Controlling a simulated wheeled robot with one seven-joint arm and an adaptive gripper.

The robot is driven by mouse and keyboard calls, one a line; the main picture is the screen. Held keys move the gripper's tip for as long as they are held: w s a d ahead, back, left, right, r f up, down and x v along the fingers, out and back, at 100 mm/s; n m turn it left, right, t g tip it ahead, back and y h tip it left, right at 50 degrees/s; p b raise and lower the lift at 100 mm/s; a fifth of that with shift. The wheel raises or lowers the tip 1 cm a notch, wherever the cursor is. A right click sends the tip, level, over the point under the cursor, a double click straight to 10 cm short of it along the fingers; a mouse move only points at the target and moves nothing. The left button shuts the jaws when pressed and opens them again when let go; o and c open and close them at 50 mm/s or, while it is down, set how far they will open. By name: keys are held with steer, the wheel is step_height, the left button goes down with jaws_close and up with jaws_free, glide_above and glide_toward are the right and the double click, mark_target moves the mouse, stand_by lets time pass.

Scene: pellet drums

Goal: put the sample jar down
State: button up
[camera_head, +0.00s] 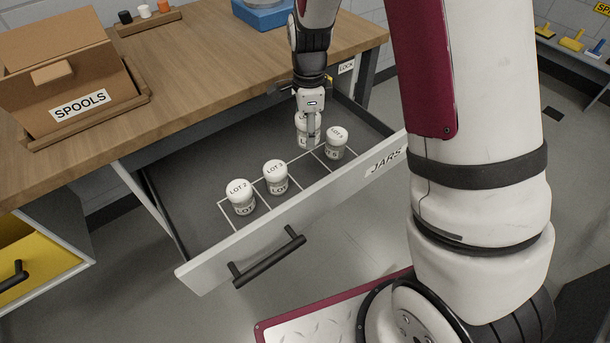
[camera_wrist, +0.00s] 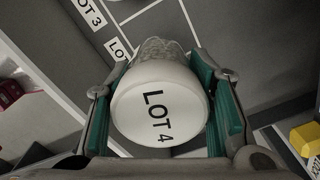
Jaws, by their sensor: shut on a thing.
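A white-lidded sample jar (camera_wrist: 160,110) marked LOT 4 is held between the green-padded fingers of my gripper (camera_wrist: 163,118) in the wrist view. In the head view my gripper (camera_head: 308,136) points down into the open drawer (camera_head: 190,205), with the jar partly hidden by the fingers. The jar is between the LOT 3 jar (camera_head: 275,176) and another jar (camera_head: 336,143), whose number is hard to read. I cannot tell whether its base touches the drawer floor. In the wrist view a partly covered LOT label (camera_wrist: 118,49) lies beside the jar.
A LOT 2 jar (camera_head: 240,196) stands at the drawer's left. White lines divide the drawer floor into cells. The drawer front (camera_head: 330,198) carries a JARS label and a black handle. A SPOOLS box (camera_head: 70,75) sits on the wooden worktop (camera_head: 190,70).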

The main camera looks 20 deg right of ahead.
steer(key=shift+f+m+b, duration=0.35)
steer(key=shift+f+m, duration=0.15)
steer(key=shift+f, duration=0.25)
step_height(320, 180, down, 9)
steer(key=shift+f+b, duration=0.2)
steer(key=shift+b, duration=0.65)
steer(key=shift+f, duration=0.1)
steer(key=o, duration=1.2)
step_height(320, 180, up, 12)
steer(key=shift+r+p, duration=0.25)
steer(key=shift+p, duration=0.85)
